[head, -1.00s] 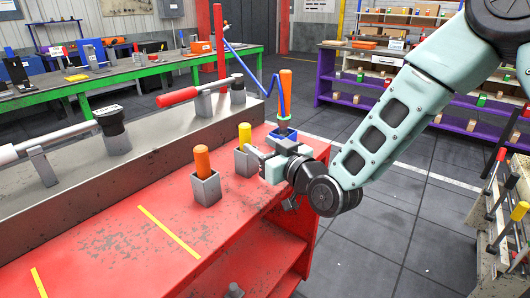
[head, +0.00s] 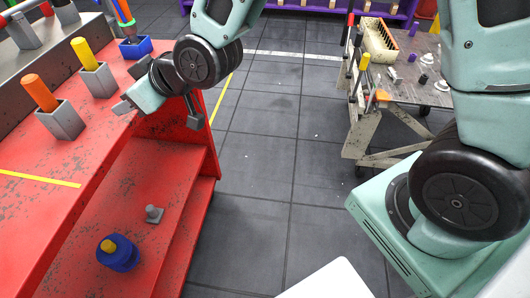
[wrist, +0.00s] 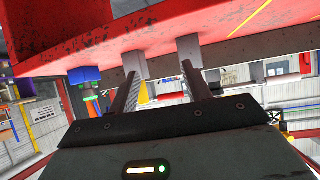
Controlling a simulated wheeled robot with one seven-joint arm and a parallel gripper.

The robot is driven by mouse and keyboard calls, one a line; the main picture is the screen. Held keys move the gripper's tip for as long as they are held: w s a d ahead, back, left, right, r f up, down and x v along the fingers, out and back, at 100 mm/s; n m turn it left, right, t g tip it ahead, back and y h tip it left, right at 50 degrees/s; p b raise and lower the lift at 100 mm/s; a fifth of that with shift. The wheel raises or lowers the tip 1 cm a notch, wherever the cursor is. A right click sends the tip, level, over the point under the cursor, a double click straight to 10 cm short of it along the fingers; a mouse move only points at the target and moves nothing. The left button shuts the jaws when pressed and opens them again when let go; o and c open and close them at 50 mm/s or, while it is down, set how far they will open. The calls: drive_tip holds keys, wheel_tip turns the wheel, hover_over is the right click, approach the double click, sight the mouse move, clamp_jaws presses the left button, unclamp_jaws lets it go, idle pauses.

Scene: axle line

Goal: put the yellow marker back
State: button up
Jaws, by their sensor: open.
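The yellow marker (head: 84,54) stands, yellow end up, in a grey square holder (head: 98,82) near the right edge of the red bench (head: 75,150). In the wrist view a bit of yellow (wrist: 143,93) shows below the holder (wrist: 134,62), in a picture that looks upside down. My gripper (head: 124,106) is open, in front of and to the right of this holder in the head view. Its two fingers (wrist: 163,92) show nothing held between them. In the head view I cannot tell whether a fingertip touches the holder.
An orange peg (head: 40,93) in another grey holder stands to the left. A blue holder (head: 134,47) with a tool is behind. A blue item with a yellow knob (head: 117,254) is on the lower shelf. A cart (head: 395,90) stands right; the floor between is clear.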

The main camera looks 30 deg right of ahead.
drive_tip(key=s+d+g+h, duration=0.2)
drive_tip(key=s+d, duration=0.3)
drive_tip(key=s, duration=0.3)
drive_tip(key=s+d+m+g+h, duration=0.1)
drive_tip(key=s+d+g+h, duration=0.2)
drive_tip(key=s+d, duration=0.2)
drive_tip(key=s+d+g+h, duration=0.2)
drive_tip(key=s+d, duration=0.3)
drive_tip(key=s, duration=0.7)
drive_tip(key=shift+f+g+h, duration=0.25)
drive_tip(key=shift+g+h, duration=0.15)
drive_tip(key=shift+g, duration=0.3)
wheel_tip(320, 180, up, 5)
drive_tip(key=p, duration=0.4)
drive_tip(key=shift+a+f+p, duration=0.1)
drive_tip(key=shift+p, duration=0.3)
